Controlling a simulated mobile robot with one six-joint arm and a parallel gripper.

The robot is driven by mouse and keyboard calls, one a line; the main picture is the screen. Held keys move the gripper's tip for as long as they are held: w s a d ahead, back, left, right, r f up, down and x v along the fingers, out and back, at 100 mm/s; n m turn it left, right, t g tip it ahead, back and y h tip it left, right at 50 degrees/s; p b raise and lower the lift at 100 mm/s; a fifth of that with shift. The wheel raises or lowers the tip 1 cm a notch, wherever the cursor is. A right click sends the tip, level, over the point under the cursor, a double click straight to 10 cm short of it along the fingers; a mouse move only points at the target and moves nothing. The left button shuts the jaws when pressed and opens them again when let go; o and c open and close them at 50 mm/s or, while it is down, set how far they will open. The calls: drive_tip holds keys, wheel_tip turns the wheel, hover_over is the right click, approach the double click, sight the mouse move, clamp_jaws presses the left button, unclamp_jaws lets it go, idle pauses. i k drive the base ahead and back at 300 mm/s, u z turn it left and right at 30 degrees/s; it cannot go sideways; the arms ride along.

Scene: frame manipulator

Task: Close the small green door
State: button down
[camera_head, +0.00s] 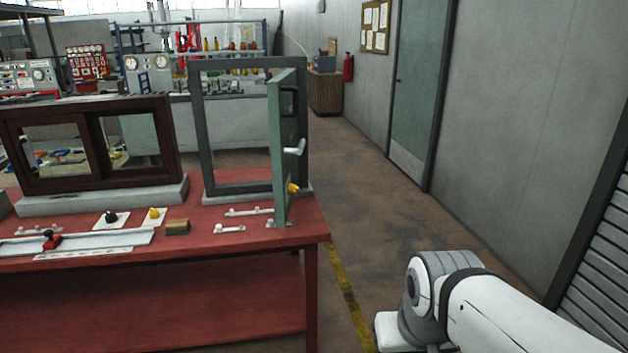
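The small green door (284,150) is hinged in a dark grey frame (199,128) on the right end of the red table. It stands open, swung out toward me and seen nearly edge-on. A white lever handle (295,147), a dark pull handle above it and a yellow knob (293,188) below it show on its right face. My white arm reaches in from the lower right, well to the right of the door and apart from it. My gripper is not in view; the arm's end runs out at the bottom edge.
The red table (270,247) holds a brown sliding-window frame (97,182), white latches, knobs and a small brown block (178,228). Open floor (385,215) lies right of the table. A grey wall with a large green door (417,85) bounds the right side.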

sight(284, 93)
drive_tip(key=z, duration=0.25)
drive_tip(key=i, duration=1.55)
drive_tip(key=u, duration=0.65)
